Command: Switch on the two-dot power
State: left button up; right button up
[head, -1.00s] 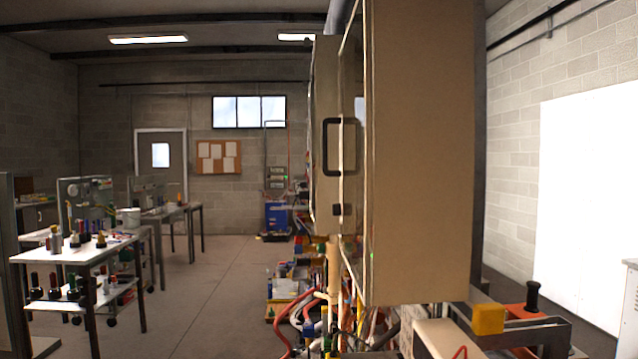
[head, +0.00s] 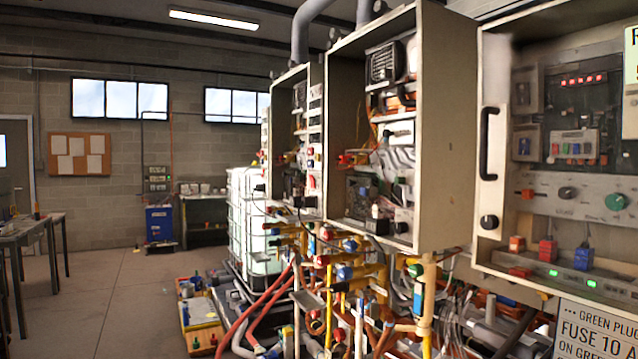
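I cannot make out any two-dot mark or its power switch. The near heater cabinet (head: 488,160) at the right shows a control panel (head: 565,197) with knobs, a row of red lights (head: 584,80) and lit green lights (head: 552,273). A red plug (head: 547,250) and a blue plug (head: 584,258) sit at its lower edge. A partly cut-off sign (head: 590,335) below it starts with three dots and the words "GREEN PLUG". The middle heater cabinet (head: 447,130) and the far heater cabinet (head: 313,130) stand open-fronted to the left. Neither gripper is in view.
Pipes and coloured valves (head: 350,272) crowd the space under the cabinets. Red hoses (head: 268,300) hang toward the floor. A yellow-edged crate (head: 201,315) and a white tank (head: 250,215) stand beyond. The floor (head: 110,300) at the left is clear. A table (head: 35,232) stands at the far left.

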aim_at(312, 181)
jog(key=j, duration=0.25)
jog(key=i+j+z, duration=0.3)
jog(key=i+j, duration=0.25)
jog(key=i+j+z, duration=0.3)
jog(key=i+j, duration=0.2)
jog(key=j, duration=0.2)
